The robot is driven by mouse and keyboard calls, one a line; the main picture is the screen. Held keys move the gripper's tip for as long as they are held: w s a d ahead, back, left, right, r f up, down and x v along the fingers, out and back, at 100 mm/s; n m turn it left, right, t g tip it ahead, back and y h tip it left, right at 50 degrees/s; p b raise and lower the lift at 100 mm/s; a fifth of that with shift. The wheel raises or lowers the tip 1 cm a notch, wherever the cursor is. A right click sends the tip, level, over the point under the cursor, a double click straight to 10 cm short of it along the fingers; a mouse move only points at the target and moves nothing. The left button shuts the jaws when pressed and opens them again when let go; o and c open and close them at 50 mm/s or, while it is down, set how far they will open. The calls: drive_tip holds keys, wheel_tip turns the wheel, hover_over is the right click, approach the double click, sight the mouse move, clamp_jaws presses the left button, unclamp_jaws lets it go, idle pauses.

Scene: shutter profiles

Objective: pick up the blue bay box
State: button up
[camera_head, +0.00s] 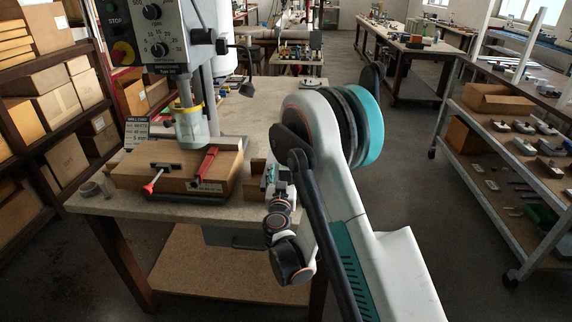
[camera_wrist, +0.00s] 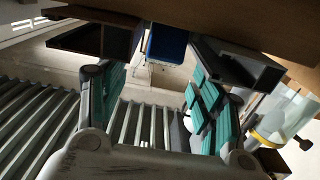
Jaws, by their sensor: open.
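In the wrist view a small blue box (camera_wrist: 168,43) shows at the top centre, just under a brown edge that hides part of it. I take it to be the blue bay box. My gripper (camera_wrist: 155,82) is open, with a teal-padded finger at each side. The box appears beyond the fingertips, roughly between them, and I see nothing held. In the head view my gripper (camera_head: 277,182) is at the right end of the workbench, partly hidden by my arm. I cannot make out the blue box there.
Dark hollow profiles flank the box at left (camera_wrist: 98,38) and right (camera_wrist: 240,69) in the wrist view. Grey slats (camera_wrist: 35,120) lie at lower left. The workbench (camera_head: 262,98) carries a drill press (camera_head: 190,120). A shelf rack (camera_head: 510,150) stands right, beyond open floor.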

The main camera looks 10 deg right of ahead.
drive_tip(key=shift+x, duration=1.2)
drive_tip(key=b+x, duration=0.2)
drive_tip(key=x, duration=0.4)
drive_tip(key=shift+w, duration=0.2)
drive_tip(key=shift+a+r, duration=0.1)
drive_tip(key=shift+a, duration=0.05)
clamp_jaws()
drive_tip(key=shift+s+r, duration=0.1)
